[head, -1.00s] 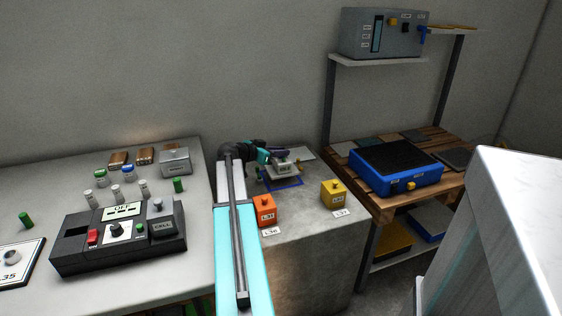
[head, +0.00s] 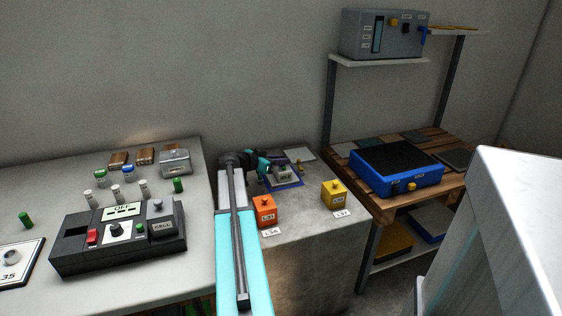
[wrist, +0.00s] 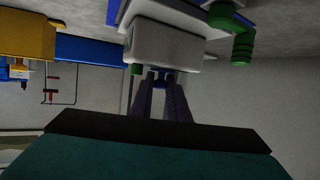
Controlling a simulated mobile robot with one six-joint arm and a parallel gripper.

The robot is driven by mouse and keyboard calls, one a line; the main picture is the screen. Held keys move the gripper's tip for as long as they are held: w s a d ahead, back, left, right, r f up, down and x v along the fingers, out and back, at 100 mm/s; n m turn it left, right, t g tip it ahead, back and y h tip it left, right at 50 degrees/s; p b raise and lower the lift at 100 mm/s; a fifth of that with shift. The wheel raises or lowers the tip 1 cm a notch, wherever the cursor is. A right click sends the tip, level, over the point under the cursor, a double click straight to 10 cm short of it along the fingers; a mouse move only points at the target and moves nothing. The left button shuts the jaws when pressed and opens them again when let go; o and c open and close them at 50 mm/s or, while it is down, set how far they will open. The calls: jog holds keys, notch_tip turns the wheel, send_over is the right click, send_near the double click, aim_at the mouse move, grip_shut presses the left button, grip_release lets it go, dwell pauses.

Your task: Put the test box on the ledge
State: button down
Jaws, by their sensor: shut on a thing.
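The test box appears to be the small grey box (head: 283,174) at the far part of the grey stone ledge (head: 305,225). It is at a blue-outlined patch; I cannot tell from the head view whether it fully rests there. In the wrist view the pale grey box (wrist: 166,40) fills the upper middle, with a green knob beside it. My gripper (wrist: 160,78) reaches to the box's near side and is shut on it. In the head view my gripper (head: 268,168) is small and partly hidden by my arm.
An orange box (head: 265,211) and a yellow box (head: 334,195) stand nearer on the ledge. A table with a black control panel (head: 120,237) is at left. A wooden shelf with a blue box (head: 397,167) is at right. The ledge's front is clear.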

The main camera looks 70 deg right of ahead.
jog(key=c, duration=1.7)
grip_release()
jog(key=shift+a+r, duration=0.1)
jog(key=shift+v, duration=3.7)
jog(key=shift+p, duration=0.3)
